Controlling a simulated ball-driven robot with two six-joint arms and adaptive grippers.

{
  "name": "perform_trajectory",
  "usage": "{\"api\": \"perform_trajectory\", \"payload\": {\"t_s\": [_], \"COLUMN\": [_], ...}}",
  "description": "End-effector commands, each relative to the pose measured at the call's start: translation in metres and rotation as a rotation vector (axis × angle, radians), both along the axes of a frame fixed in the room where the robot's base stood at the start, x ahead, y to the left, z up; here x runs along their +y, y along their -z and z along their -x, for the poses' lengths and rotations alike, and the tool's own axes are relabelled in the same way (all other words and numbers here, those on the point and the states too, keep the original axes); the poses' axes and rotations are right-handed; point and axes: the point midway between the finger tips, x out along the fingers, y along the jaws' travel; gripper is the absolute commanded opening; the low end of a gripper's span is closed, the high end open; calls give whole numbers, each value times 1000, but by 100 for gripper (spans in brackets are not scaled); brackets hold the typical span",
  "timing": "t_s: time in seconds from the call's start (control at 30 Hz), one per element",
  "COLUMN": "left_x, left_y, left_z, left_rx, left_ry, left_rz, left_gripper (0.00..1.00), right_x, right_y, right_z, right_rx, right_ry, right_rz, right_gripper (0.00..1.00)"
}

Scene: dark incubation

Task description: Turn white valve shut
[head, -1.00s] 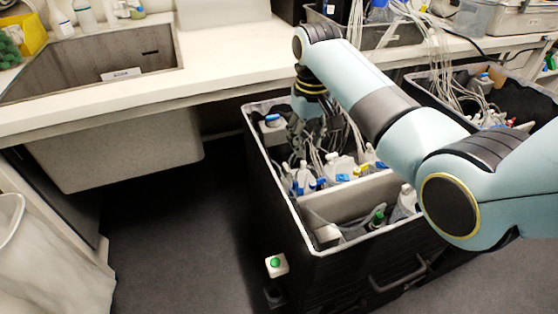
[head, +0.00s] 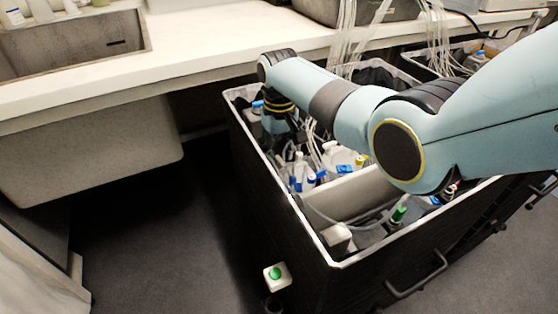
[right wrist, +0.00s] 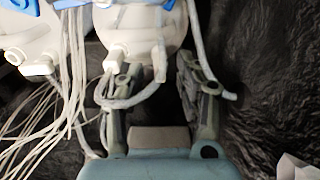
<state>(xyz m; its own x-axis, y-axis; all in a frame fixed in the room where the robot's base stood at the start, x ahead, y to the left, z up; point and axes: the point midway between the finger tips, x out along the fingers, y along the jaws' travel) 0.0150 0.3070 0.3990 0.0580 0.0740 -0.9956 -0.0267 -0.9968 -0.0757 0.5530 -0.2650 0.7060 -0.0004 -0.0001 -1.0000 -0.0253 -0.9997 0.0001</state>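My right gripper (head: 284,142) reaches down into the back left of the black bin (head: 262,190), its fingers partly lost among bottles and tubes. In the right wrist view the gripper (right wrist: 157,82) is open, its two fingers apart below a white bottle (right wrist: 145,28). A small white fitting (right wrist: 117,58), perhaps the white valve, sits on this bottle near the left finger, with tubing running from it. I cannot tell whether the finger touches it. A similar white fitting (right wrist: 37,68) shows on another bottle at the left. My left gripper is out of view.
Thin tubes (right wrist: 75,75) hang left of the fingers; black liner (right wrist: 265,75) lies to the right. In the head view, a divider (head: 345,193) crosses the bin.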

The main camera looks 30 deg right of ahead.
Motion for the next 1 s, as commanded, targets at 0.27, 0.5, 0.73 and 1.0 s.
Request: {"api": "perform_trajectory", "payload": {"t_s": [0.27, 0.5, 0.73, 1.0], "left_x": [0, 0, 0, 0], "left_y": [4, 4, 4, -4], "left_z": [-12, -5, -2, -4], "left_rx": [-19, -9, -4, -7], "left_ry": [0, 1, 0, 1], "left_rz": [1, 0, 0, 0], "left_gripper": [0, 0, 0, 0], "right_x": [0, 0, 0, 0], "right_y": [12, 12, 12, 8], "right_z": [0, 0, 0, 0], "right_rx": [-1, 0, 0, 1], "right_ry": [0, 0, 0, 79], "right_rz": [0, 0, 0, 0], "right_gripper": [36, 24, 0, 0]}}
